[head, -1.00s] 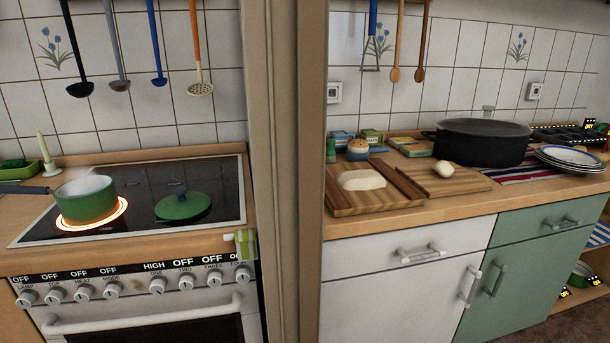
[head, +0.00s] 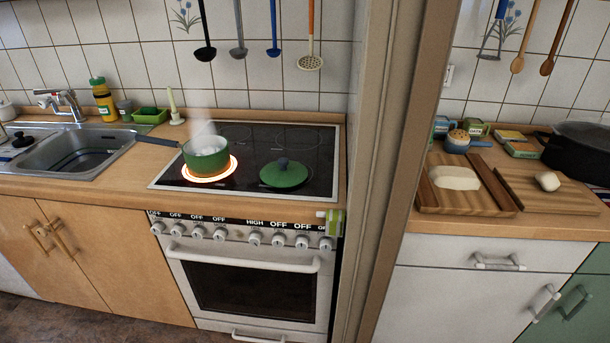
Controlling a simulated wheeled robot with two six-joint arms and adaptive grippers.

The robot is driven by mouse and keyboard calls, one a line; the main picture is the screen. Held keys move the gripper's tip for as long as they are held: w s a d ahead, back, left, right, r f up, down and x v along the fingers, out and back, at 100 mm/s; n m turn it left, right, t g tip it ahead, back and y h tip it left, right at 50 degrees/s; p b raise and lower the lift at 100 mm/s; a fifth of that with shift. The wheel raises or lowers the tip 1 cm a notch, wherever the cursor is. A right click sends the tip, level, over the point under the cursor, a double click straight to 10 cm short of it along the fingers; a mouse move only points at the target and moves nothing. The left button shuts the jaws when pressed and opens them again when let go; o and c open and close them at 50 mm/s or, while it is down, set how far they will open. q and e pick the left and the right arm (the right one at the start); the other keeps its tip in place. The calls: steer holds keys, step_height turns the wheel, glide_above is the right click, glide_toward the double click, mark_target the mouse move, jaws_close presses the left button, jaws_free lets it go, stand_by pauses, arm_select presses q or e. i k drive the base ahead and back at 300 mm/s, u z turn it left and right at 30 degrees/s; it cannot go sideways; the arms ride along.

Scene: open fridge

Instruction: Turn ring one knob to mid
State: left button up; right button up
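The ring one knob (head: 255,239) is on the white stove's front panel, under a label that reads HIGH. A green pot (head: 206,155) stands on the front left ring (head: 230,176) of the black cooktop, which glows orange-red. Steam rises from the pot. A green lid (head: 284,175) lies on the cooktop to its right. Neither of my grippers is in the head view.
A pale upright post (head: 388,170) stands between the stove and the right counter. A green and white object (head: 332,222) hangs at the panel's right end. A sink (head: 70,160) is at left. Cutting boards (head: 500,208) lie on the right counter.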

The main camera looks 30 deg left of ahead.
mark_target(255, 238)
steer(key=k, duration=0.5)
steer(key=u, duration=0.8)
steer(key=i, duration=0.3)
steer(key=u, duration=0.35)
